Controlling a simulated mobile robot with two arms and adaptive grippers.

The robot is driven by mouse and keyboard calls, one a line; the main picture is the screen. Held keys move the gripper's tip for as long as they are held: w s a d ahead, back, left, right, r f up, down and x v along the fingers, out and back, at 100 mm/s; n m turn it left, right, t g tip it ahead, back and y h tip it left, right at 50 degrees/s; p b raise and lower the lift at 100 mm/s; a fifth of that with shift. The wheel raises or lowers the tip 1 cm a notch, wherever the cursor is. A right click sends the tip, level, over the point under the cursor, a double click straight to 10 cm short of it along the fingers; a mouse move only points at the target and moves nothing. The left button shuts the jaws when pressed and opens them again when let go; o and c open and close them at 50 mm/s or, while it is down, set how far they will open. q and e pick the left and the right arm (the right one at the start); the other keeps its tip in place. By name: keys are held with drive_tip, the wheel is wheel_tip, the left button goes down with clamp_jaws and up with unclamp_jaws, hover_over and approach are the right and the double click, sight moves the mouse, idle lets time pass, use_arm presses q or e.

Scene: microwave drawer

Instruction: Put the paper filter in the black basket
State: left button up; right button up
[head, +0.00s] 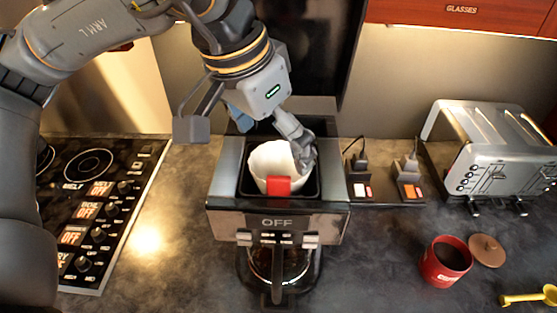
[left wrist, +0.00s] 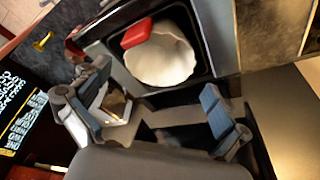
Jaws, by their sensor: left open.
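The white paper filter (head: 268,162) sits inside the black basket (head: 312,188) at the top of the coffee maker, its rim standing above the opening. A red tab (head: 278,185) shows at the front of it. The left wrist view also shows the filter (left wrist: 160,55) in the basket, apart from the fingers. My left gripper (head: 302,156) is at the right rear side of the filter, over the basket. Its two fingers (left wrist: 155,100) are spread with nothing between them. My right gripper is not in view.
The coffee maker (head: 225,200) has a glass carafe (head: 272,265) below. A stove (head: 90,200) is at left. At right are outlets with plugs (head: 408,188), a toaster (head: 500,160), a red mug (head: 445,262), a brown lid (head: 487,250) and a yellow scoop (head: 530,297). The counter between is clear.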

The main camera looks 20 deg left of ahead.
use_arm(q)
drive_tip(key=b+v, duration=0.1)
drive_tip(key=v, duration=0.6)
drive_tip(key=shift+r, duration=0.15)
